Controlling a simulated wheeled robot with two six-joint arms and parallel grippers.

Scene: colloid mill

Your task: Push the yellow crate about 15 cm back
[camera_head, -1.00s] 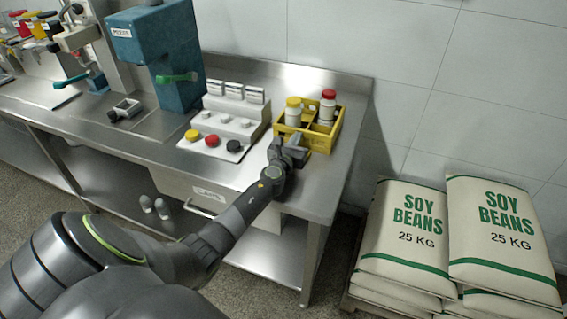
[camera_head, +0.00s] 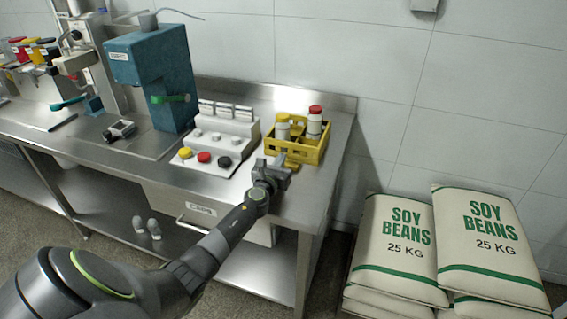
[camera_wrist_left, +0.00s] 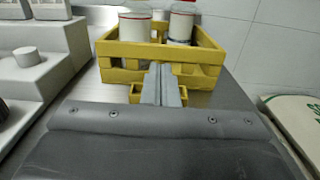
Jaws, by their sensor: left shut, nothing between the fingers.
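The yellow crate (camera_head: 313,158) stands upright on the steel table near its right end, with bottles in it. In the left wrist view its slatted front (camera_wrist_left: 118,74) faces me. My left gripper (camera_head: 275,168) is at the crate's near side, a little left of its middle. Its fingers (camera_wrist_left: 161,84) are shut and empty and point at the crate's front, hiding part of it. I cannot tell whether the fingertips touch the crate. My right gripper is not in view.
A control panel (camera_head: 212,157) with coloured buttons stands left of the crate, and the blue mill (camera_head: 155,75) is beyond it. The table's raised back edge (camera_head: 300,98) lies behind the crate. Soy bean sacks (camera_head: 395,245) are on the right, off the table.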

